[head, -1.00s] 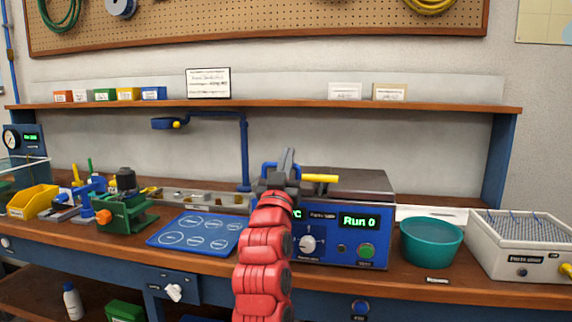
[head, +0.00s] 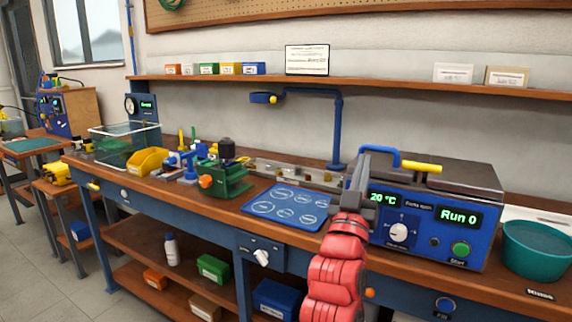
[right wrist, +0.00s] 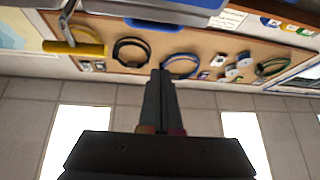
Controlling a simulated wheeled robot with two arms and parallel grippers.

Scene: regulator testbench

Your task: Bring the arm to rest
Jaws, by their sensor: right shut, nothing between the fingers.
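My right arm, in red segments, rises from the bottom of the head view. Its right gripper (head: 359,180) points up in front of the left end of the blue oven unit (head: 410,240). In the right wrist view the dark fingers of the right gripper (right wrist: 160,95) lie together, with nothing between them. The oven's blue and yellow handle (head: 421,167) is just right of the gripper in the head view; whether they touch I cannot tell. The oven's displays read 20 °C and Run 0. My left gripper is not in view.
A blue mat with white circles (head: 287,207) lies left of the arm. A green vise (head: 226,180) and a yellow bin (head: 147,161) stand farther left. A teal bowl (head: 537,250) is right of the oven. A shelf (head: 380,85) runs above the bench.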

